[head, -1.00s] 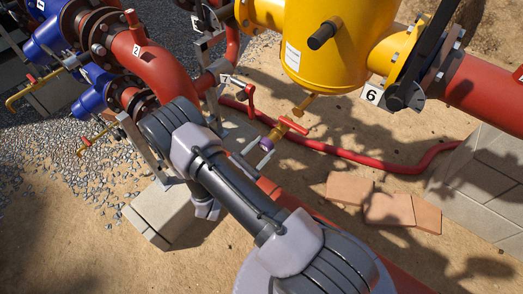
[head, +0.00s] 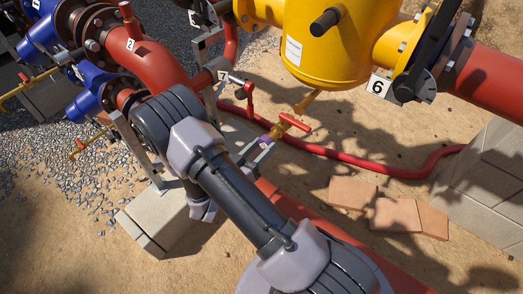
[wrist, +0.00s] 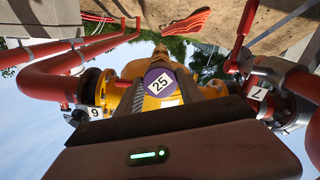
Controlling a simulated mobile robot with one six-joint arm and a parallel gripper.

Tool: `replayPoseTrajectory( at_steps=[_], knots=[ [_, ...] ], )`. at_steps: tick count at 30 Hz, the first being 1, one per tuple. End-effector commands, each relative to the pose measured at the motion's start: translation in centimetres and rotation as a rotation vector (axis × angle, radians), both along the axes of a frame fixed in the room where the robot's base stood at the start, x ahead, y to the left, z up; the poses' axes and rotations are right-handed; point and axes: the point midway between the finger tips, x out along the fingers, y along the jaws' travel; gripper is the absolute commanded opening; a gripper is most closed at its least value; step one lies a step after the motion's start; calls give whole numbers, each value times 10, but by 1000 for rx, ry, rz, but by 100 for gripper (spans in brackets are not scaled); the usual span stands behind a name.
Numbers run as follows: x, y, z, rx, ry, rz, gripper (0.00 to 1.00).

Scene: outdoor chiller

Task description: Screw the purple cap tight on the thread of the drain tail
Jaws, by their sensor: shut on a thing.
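The purple cap (head: 265,141) sits at the lower end of the brass drain tail (head: 277,132), below the yellow vessel. A red lever valve (head: 294,122) is on the tail just above. My gripper (head: 257,152) is shut on the cap from the lower left. In the wrist view the cap (wrist: 161,79) faces me between the two fingers, with a white label reading 25. The cap hides the thread, so I cannot tell how far it is on.
The yellow vessel (head: 335,45) hangs above. A valve with red handle (head: 249,98) near label 7 is close on the left. A red hose (head: 350,163) crosses the sand behind. Loose bricks (head: 393,214) lie to the right, by a block wall (head: 490,175).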

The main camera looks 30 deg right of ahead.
Motion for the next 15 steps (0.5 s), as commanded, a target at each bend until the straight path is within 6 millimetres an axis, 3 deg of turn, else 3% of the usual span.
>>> replayPoseTrajectory(
  at_steps=[2,5,6,9,10,15],
  knots=[
    [1,0,1,81,-228,0,0],
    [1,-1,1,100,-281,1,0],
    [1,0,1,100,-280,1,47],
    [1,0,1,100,-278,0,66],
    [1,0,1,100,-278,0,70],
    [1,0,1,99,-276,0,70]
  ],
)
